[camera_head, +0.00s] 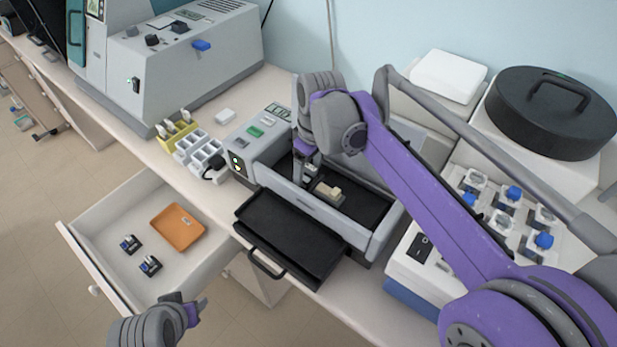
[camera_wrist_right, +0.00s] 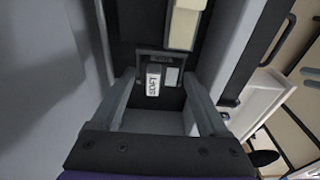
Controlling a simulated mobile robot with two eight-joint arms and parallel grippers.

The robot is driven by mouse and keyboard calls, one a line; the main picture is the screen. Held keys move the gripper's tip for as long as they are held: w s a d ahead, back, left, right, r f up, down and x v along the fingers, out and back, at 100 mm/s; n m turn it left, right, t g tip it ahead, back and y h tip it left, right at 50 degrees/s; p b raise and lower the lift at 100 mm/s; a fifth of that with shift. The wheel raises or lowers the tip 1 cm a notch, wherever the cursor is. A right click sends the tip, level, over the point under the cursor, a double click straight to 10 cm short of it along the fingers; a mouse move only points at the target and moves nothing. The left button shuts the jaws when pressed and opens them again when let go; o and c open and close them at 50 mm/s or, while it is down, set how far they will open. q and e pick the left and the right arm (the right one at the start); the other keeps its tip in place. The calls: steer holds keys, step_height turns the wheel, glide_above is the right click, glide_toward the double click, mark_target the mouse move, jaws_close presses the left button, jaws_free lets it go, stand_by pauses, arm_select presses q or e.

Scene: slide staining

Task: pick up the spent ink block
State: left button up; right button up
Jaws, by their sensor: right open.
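In the right wrist view a small pale block (camera_wrist_right: 153,80) with dark lettering, apparently reading SPENT, sits upright in a dark slot inside the machine. My right gripper (camera_wrist_right: 158,90) is open, with one finger on each side of the block. I cannot tell whether the fingers touch it. In the head view my right gripper (camera_head: 307,168) reaches down into the open machine bay and partly hides the block. My left gripper (camera_head: 190,308) is low at the bottom left, over the floor in front of the drawer; its jaws are unclear.
A cream block on a dark holder (camera_head: 328,190) stands beside the slot, close to my right gripper. A black tray (camera_head: 290,238) projects from the machine front. An open drawer (camera_head: 105,215) holds an orange tray (camera_head: 176,228) and two small dark blocks. The bay walls are close around.

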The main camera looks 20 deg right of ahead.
steer(key=shift+f, duration=0.3)
steer(key=c, duration=1.1)
steer(key=shift+r, duration=0.1)
steer(key=shift+c, duration=0.2)
